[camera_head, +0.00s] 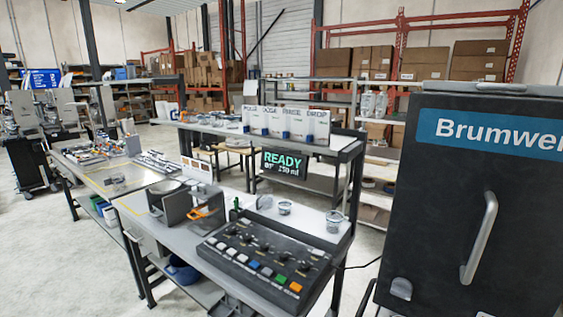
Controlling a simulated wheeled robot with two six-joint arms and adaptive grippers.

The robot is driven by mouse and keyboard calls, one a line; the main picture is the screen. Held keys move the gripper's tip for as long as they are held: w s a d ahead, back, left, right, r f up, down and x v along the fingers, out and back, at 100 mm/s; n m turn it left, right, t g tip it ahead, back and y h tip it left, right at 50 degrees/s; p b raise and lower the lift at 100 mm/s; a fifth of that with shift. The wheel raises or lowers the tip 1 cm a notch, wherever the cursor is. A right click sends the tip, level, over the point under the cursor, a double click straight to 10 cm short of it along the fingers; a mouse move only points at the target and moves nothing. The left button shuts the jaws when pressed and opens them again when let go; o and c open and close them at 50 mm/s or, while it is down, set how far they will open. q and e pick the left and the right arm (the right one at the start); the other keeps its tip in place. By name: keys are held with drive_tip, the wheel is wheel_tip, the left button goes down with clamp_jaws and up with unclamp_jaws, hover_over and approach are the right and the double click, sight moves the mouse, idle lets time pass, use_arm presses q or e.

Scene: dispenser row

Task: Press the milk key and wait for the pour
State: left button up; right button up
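A dark control panel (262,262) lies on the near end of the workbench. It has a row of small keys along its front edge, among them a blue key (255,264), a green key (281,279) and an orange key (295,287); the others are pale. Knobs sit behind the keys. The key labels are too small to read, so I cannot tell which is the milk key. A display (284,163) behind the panel reads "READY" with a smaller millilitre line below. Neither of my grippers is in view.
White labelled containers (290,124) stand on the raised shelf. Small clear cups (333,222) stand behind the panel. A grey bracket-like object (178,208) with an orange part stands left of the panel. A large dark cabinet (470,200) with a handle fills the right side.

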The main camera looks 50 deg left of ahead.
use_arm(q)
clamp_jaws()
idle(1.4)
